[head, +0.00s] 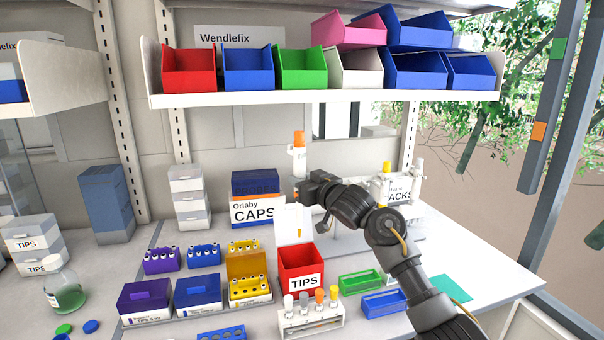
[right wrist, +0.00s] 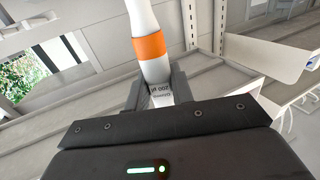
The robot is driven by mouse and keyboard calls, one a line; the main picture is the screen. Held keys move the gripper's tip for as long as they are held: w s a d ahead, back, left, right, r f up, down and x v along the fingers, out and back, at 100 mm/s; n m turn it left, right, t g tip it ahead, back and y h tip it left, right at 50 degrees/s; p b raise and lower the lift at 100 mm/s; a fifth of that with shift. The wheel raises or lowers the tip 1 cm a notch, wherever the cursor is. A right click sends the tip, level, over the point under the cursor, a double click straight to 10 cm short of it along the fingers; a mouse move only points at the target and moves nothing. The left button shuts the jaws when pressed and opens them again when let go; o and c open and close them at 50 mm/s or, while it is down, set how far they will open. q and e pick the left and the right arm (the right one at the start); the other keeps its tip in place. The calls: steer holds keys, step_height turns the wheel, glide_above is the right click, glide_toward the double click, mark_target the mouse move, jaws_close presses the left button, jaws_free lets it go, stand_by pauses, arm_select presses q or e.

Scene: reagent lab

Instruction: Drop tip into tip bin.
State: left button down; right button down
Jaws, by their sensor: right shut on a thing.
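My right gripper (head: 303,188) is shut on a white pipette (head: 299,161) with an orange top. It holds the pipette roughly upright. The pipette's lower end, with a small orange-yellow tip (head: 298,233), points down above the red tip bin (head: 300,284) labelled TIPS, apart from it. The bin stands open on the bench with a pale panel behind its mouth. My left gripper is not in view.
Green (head: 360,282) and blue (head: 384,302) trays lie to the right. A shelf (head: 330,97) with bins overhangs the back.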

steer(key=shift+a+f, duration=0.1)
steer(key=shift+f, duration=2.4)
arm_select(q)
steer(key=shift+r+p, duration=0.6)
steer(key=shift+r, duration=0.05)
arm_select(e)
steer(key=shift+r, duration=0.1)
stand_by(0.8)
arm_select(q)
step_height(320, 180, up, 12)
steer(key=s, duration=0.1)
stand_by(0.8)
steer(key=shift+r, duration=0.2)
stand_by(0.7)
